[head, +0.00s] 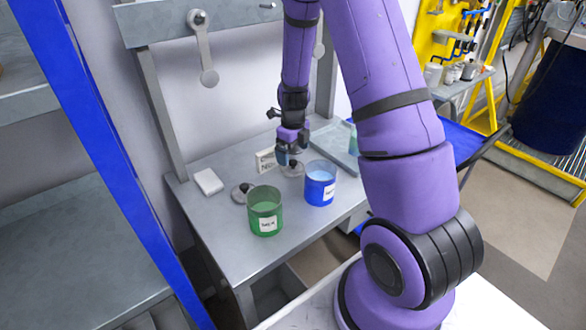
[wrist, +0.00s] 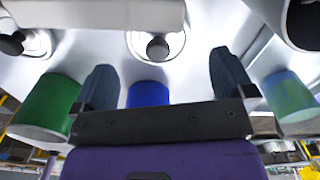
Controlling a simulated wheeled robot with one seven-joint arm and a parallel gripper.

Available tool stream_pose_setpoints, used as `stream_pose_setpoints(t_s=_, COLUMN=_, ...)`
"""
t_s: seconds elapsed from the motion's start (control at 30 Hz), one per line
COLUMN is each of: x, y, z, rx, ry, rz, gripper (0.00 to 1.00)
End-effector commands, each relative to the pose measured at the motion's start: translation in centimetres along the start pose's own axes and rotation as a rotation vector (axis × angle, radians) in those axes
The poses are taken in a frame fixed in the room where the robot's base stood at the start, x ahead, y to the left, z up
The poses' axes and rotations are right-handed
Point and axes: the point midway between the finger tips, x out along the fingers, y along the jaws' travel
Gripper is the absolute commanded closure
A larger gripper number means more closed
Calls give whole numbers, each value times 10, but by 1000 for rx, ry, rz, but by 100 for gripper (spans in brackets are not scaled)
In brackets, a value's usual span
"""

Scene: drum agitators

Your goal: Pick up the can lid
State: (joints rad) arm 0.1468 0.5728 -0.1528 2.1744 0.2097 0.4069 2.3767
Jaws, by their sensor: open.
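A round grey can lid with a dark knob (head: 292,169) lies on the metal table, beside the blue can (head: 320,184). My gripper (head: 287,158) is just above this lid, pointing down. In the wrist view the lid (wrist: 172,43) lies between and a little beyond my open fingers (wrist: 162,62), with nothing held. A second similar lid (head: 241,193) lies to the left, behind the green can (head: 265,212); it also shows in the wrist view (wrist: 36,42). Both cans stand upright with white labels. Whether the fingers touch the lid cannot be told.
A white block (head: 208,182) lies at the table's left. A small lettered sign (head: 265,161) stands behind the lids. A grey tray (head: 338,138) lies at the right, with a greenish can (head: 353,141) partly hidden by my arm. The table's front left is clear.

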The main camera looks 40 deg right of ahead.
Motion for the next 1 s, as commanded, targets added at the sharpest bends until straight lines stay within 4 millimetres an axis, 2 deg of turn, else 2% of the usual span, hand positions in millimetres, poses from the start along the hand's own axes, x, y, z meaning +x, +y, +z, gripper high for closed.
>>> stream_pose_setpoints(t_s=0.3, x=41, y=3, z=-1, rx=0, ry=3, rz=2, gripper=0)
stream_pose_setpoints(t_s=0.63, x=47, y=3, z=0, rx=0, ry=0, rz=0, gripper=0)
stream_pose_setpoints(t_s=0.67, x=47, y=3, z=0, rx=0, ry=0, rz=0, gripper=5)
stream_pose_setpoints(t_s=0.8, x=47, y=3, z=0, rx=0, ry=0, rz=0, gripper=37)
stream_pose_setpoints(t_s=1.0, x=47, y=3, z=-1, rx=0, ry=0, rz=0, gripper=37)
